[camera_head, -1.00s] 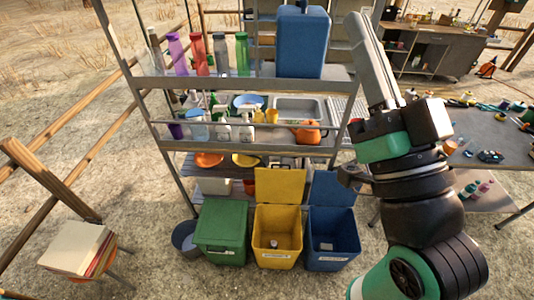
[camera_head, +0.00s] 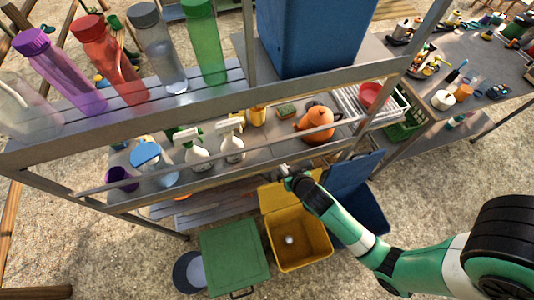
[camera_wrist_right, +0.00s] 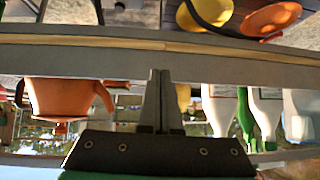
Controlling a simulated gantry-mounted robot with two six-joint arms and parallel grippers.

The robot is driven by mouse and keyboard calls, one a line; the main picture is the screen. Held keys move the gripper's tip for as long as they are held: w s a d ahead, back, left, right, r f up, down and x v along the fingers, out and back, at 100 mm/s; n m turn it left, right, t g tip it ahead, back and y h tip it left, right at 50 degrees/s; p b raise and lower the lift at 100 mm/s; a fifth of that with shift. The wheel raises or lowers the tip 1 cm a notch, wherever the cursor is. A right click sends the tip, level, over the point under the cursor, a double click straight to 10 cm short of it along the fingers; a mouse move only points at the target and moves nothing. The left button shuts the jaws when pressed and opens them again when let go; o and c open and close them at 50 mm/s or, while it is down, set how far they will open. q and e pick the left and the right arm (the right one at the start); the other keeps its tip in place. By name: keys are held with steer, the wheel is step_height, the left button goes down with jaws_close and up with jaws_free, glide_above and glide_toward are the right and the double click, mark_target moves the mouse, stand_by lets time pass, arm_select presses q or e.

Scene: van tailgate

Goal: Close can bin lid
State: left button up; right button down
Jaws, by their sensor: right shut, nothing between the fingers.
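Three bins stand on the ground below the shelf. The green bin (camera_head: 232,255) has its lid down. The yellow bin (camera_head: 303,236) is open, with its lid (camera_head: 277,197) raised at the back and a small pale object (camera_head: 289,239) inside. The blue bin (camera_head: 367,217) is open, its raised lid (camera_head: 352,172) partly behind my right arm. My right gripper (camera_head: 285,170) is shut and empty, by the shelf's front edge and above the yellow lid in the picture. Its closed fingers (camera_wrist_right: 160,76) show in the right wrist view against a shelf bar. My left gripper is out of view.
The metal shelf's front bar (camera_head: 225,170) runs close to my right gripper. Spray bottles (camera_head: 232,141) and an orange watering can (camera_head: 316,121) stand behind it. A grey bucket (camera_head: 189,272) sits left of the green bin. Bare ground lies in front of the bins.

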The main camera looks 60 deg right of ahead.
steer(key=s+f+g, duration=0.1)
steer(key=s+f, duration=0.4)
steer(key=s, duration=0.1)
steer(key=b+x, duration=0.6)
steer(key=x, duration=0.3)
steer(key=shift+w+d+f, duration=0.1)
steer(key=shift+f, duration=0.15)
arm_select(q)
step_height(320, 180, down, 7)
arm_select(e)
steer(key=shift+w+d+f, duration=0.15)
steer(key=shift+w, duration=0.05)
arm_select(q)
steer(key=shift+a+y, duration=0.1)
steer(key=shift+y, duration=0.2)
arm_select(e)
steer(key=shift+s, duration=0.1)
